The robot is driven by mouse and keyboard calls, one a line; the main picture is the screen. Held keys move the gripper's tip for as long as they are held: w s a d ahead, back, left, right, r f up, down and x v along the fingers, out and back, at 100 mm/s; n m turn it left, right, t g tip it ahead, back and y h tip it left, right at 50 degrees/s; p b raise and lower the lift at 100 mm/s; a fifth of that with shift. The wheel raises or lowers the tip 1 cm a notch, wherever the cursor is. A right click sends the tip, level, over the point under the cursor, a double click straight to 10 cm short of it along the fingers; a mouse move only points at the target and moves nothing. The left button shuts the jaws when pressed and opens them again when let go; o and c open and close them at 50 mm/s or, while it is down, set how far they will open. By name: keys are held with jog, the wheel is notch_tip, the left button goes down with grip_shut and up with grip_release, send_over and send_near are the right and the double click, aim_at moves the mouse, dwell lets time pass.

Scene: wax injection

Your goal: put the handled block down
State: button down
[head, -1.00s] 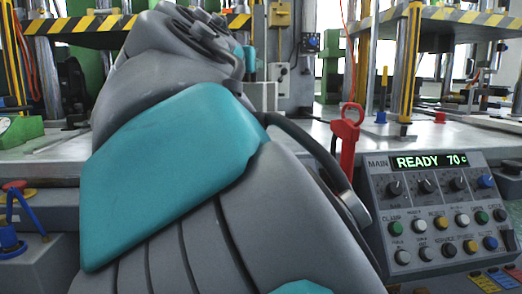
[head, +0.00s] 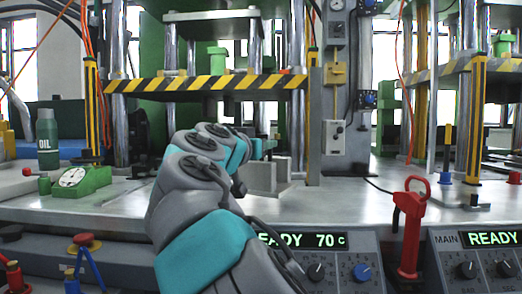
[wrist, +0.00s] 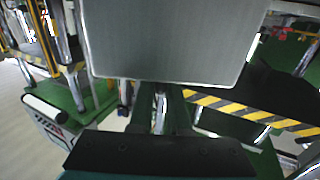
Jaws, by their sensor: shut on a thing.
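The handled block (head: 263,179) is a plain grey metal block beyond my arm in the head view, in front of a press. My gripper (head: 262,148) is at its top, shut on it; the fingertips are small and partly hidden by my wrist. In the wrist view the block (wrist: 170,40) is a large flat grey face filling the upper middle. A black part of my gripper (wrist: 160,155) crosses the bottom there. The block's underside is close to the pale worktop (head: 340,207); I cannot tell whether they touch.
A yellow-black striped press plate (head: 205,84) spans behind the block, with an upright post (head: 314,130) close on its right. A red handle (head: 411,225) stands at the front right by the control panels. A green gauge (head: 80,182) and an oil bottle (head: 48,138) are left.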

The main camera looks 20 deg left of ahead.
jog(key=a, duration=0.1)
jog(key=w+a+p, duration=0.1)
jog(key=a+p, duration=0.1)
jog(key=shift+w+a+f, duration=0.1)
jog(key=shift+w+a, duration=0.1)
jog(key=shift+w, duration=0.15)
jog(key=shift+f+b, duration=0.7)
jog(key=shift+f, duration=1.05)
jog(key=c, duration=0.9)
grip_release()
jog(key=shift+f, duration=0.1)
jog(key=shift+s, duration=0.1)
jog(key=s, duration=0.4)
jog(key=s+a+b, duration=0.1)
jog(key=s, duration=0.2)
jog(key=s+a, duration=0.1)
jog(key=s, duration=0.3)
jog(key=shift+s, duration=0.35)
